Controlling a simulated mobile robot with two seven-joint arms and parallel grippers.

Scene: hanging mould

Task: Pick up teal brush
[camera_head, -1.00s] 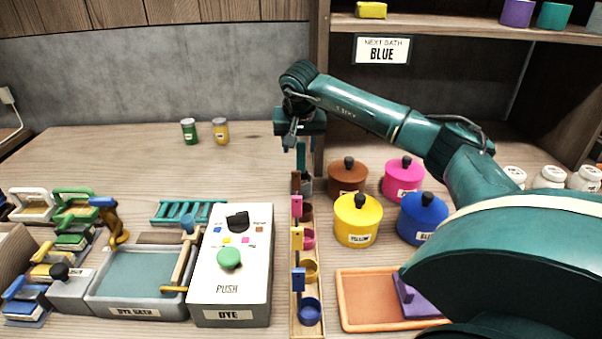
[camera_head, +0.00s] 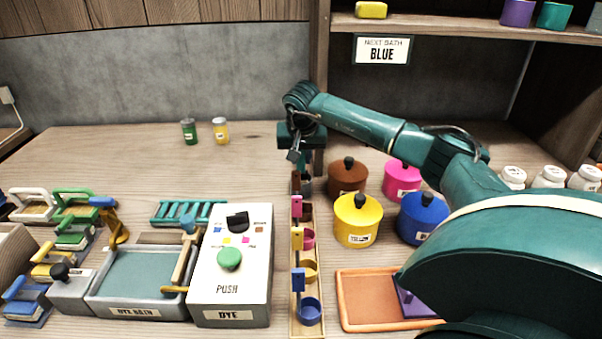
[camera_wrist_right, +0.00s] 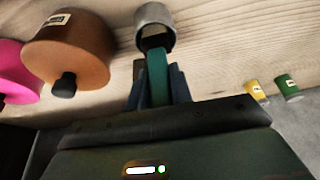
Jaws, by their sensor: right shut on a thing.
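The teal brush (camera_head: 304,161) shows as a narrow teal upright piece below my right gripper in the head view. In the right wrist view, the teal brush (camera_wrist_right: 157,76) is between the two fingers of my right gripper (camera_wrist_right: 158,88), which is shut on it. Its far end meets a grey round cup (camera_wrist_right: 155,22); I cannot tell whether it is inside the cup or only in front of it. In the head view my right gripper (camera_head: 299,152) is over the back end of the narrow wooden rack (camera_head: 306,330). My left gripper is not in view.
The rack holds small coloured cups with upright tabs. Brown (camera_head: 347,178), pink (camera_head: 402,176), yellow (camera_head: 357,222) and blue (camera_head: 422,220) lidded pots stand close on its right. The white dye box (camera_head: 212,285) stands left. The table's back left is mostly clear.

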